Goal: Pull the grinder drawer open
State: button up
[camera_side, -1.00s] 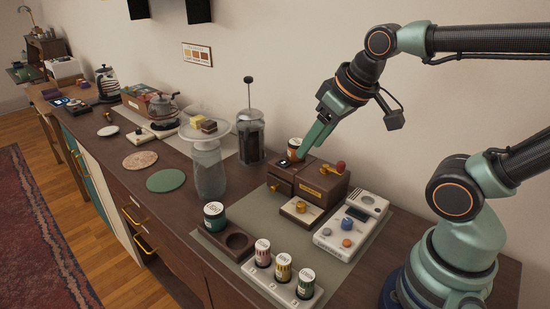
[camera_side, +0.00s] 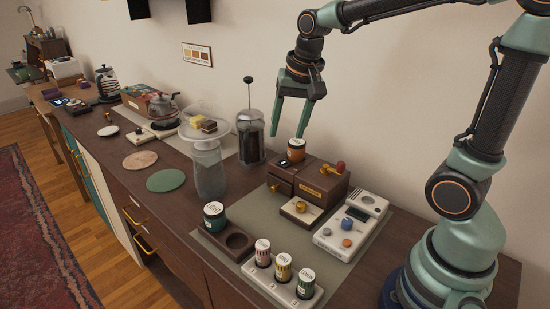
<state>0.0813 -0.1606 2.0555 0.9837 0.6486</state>
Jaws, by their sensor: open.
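The grinder (camera_side: 322,184) is a brown wooden box on the grey-green mat. An orange-brown jar (camera_side: 296,150) with a pale lid stands on the grinder's top. My gripper (camera_side: 289,133) is open, pointing down, with its two green fingers above and behind the jar. I cannot tell whether the fingertips touch anything; nothing is held between them.
Several lidded jars stand in a white rack (camera_side: 284,288) in front. A dark tray (camera_side: 220,240) holds a green jar (camera_side: 214,216). A white device with knobs (camera_side: 351,228) is right of the grinder. A French press (camera_side: 250,138) and a glass cake stand (camera_side: 208,168) stand left.

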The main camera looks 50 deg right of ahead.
jog(key=w+d+f+m+g, duration=0.2)
jog(key=w+d+f+m, duration=0.1)
jog(key=w+f+m, duration=0.15)
jog(key=m+g, duration=0.1)
jog(key=m, duration=0.4)
send_over(274, 183)
jog(key=s+a, duration=0.2)
notch_tip(274, 183, down, 6)
notch_tip(274, 183, down, 12)
jog(key=shift+w+r, duration=0.15)
grip_shut()
dwell(0.6)
